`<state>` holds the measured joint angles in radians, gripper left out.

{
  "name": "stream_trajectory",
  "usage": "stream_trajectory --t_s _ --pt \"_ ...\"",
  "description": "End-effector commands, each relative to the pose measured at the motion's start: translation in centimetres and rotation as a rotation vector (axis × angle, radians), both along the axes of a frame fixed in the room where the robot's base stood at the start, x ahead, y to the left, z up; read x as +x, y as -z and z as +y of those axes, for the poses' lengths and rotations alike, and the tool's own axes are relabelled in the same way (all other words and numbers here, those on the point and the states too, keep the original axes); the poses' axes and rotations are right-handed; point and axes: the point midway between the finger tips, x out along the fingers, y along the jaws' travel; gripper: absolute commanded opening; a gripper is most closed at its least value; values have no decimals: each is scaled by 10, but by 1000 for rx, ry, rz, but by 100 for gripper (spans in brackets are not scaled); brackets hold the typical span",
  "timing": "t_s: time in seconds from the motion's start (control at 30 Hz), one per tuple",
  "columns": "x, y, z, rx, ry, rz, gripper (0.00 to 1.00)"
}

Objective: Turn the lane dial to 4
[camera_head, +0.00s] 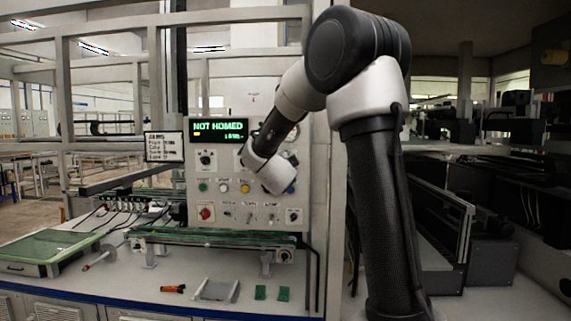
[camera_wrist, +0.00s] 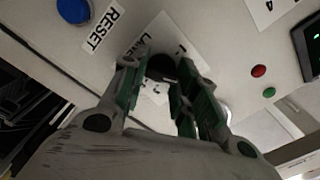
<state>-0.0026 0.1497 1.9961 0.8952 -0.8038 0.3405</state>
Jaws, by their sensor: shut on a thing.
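The lane dial (camera_wrist: 162,66) is a dark round knob on the pale panel, seen in the wrist view beside a partly covered label that seems to read LANE. My gripper (camera_wrist: 157,76) has its green-padded fingers on either side of the knob and is shut on it. The dial's pointer and most of its scale are hidden, so I cannot tell its setting. In the head view my wrist covers the dial and the fingers. The control panel (camera_head: 235,203) stands upright, with a display (camera_head: 219,131) reading NOT HOMED.
A blue button (camera_wrist: 73,10) labelled RESET is left of the dial. Red (camera_wrist: 259,71) and green (camera_wrist: 269,92) lamps are to its right. A red-knobbed switch (camera_head: 206,213) sits low on the panel. A green-topped tray (camera_head: 45,246) and small green blocks (camera_head: 260,292) lie on the bench.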

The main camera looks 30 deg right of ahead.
Motion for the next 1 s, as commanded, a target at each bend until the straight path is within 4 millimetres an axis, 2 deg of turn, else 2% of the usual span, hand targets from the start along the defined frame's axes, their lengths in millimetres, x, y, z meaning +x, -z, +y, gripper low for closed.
stream_trajectory --t_s 0.6,1.0 --pt "-1 4 -1 466 1 -312 6" --pt "-1 5 -1 649 2 -434 6"
